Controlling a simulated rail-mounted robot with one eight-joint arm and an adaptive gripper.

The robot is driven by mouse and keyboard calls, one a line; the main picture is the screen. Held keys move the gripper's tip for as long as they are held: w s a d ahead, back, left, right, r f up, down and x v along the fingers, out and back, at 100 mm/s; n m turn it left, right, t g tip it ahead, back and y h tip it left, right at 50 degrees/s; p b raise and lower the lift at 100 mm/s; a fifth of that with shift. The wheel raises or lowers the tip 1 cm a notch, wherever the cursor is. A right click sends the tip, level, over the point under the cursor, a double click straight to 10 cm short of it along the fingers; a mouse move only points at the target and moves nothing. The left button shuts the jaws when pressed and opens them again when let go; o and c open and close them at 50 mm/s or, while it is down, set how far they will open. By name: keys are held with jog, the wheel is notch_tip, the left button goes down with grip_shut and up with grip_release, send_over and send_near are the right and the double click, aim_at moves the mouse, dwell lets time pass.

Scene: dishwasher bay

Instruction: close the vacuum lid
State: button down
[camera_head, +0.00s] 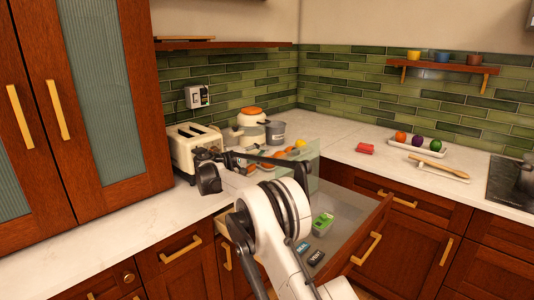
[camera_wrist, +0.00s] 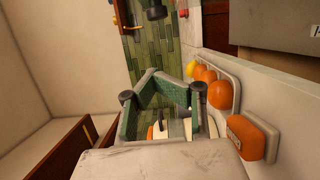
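The vacuum lid (camera_head: 305,165) looks like a clear, greenish glass panel. In the head view it stands raised at the back of a pulled-out drawer (camera_head: 345,222). Inside the drawer are a green box (camera_head: 322,223) and a dark control panel (camera_head: 309,252) with lit labels. My gripper (camera_head: 208,178) is in front of the toaster and counter items, left of the lid, apart from it as far as I can tell. In the wrist view my gripper (camera_wrist: 163,95) has its fingers spread, with nothing clearly held between them. I cannot pick out the lid surely there.
A toaster (camera_head: 195,147), an orange-lidded pot (camera_head: 251,124) and a grey pot (camera_head: 275,132) crowd the back counter. A tray of oranges (camera_wrist: 232,95) and an orange box (camera_wrist: 252,136) lie close to the gripper.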

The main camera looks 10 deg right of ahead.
jog(key=d, duration=0.9)
jog(key=shift+d, duration=0.2)
jog(key=shift+w, duration=0.1)
